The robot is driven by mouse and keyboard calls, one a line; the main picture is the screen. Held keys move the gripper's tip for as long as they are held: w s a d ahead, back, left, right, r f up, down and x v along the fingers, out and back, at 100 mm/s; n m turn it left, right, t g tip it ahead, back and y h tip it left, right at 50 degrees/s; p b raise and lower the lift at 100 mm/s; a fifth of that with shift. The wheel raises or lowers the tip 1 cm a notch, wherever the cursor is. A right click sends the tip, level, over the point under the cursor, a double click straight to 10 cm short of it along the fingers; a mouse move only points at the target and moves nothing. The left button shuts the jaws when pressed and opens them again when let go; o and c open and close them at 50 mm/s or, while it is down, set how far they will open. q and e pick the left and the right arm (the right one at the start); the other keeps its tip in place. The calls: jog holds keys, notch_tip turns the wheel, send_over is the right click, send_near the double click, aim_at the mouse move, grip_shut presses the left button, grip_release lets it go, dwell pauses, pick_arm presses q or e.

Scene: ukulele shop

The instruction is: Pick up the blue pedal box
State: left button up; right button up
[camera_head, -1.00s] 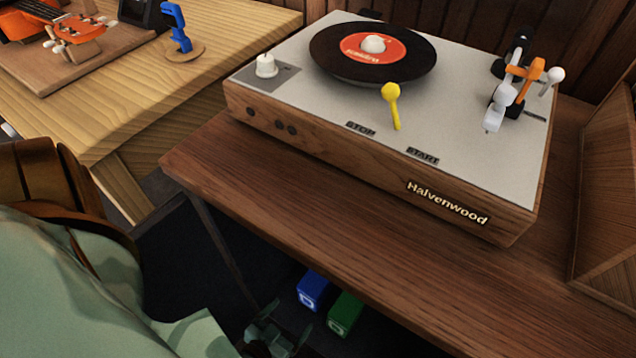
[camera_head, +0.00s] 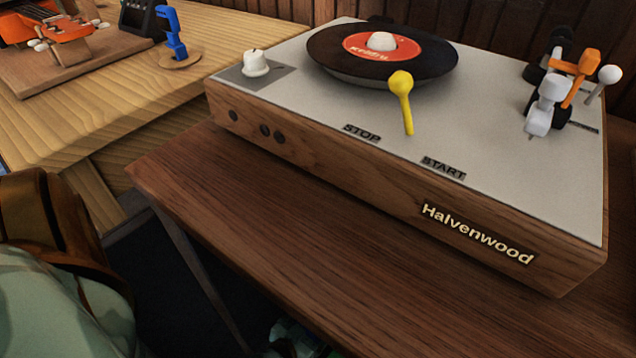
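The blue pedal box is not in view now; the tabletop and the lower picture edge cut off the floor where it lay. My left gripper (camera_head: 296,342) shows only as a small dark green part at the bottom edge, below the front edge of the brown table. Its fingers are mostly cut off, so I cannot see whether they are open or shut. Where it is relative to the box does not show. My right gripper is not in view.
A brown wooden table (camera_head: 300,250) fills the lower right, its front edge above the dark floor. A record player (camera_head: 330,150) with a yellow lever (camera_head: 403,100) stands on it. A lighter workbench (camera_head: 90,120) stands at the left.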

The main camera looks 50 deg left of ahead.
pick_arm(q)
jog(key=shift+w+a+f, duration=0.1)
jog(key=shift+w, duration=0.35)
jog(key=c, duration=1.7)
jog(key=shift+c, duration=0.3)
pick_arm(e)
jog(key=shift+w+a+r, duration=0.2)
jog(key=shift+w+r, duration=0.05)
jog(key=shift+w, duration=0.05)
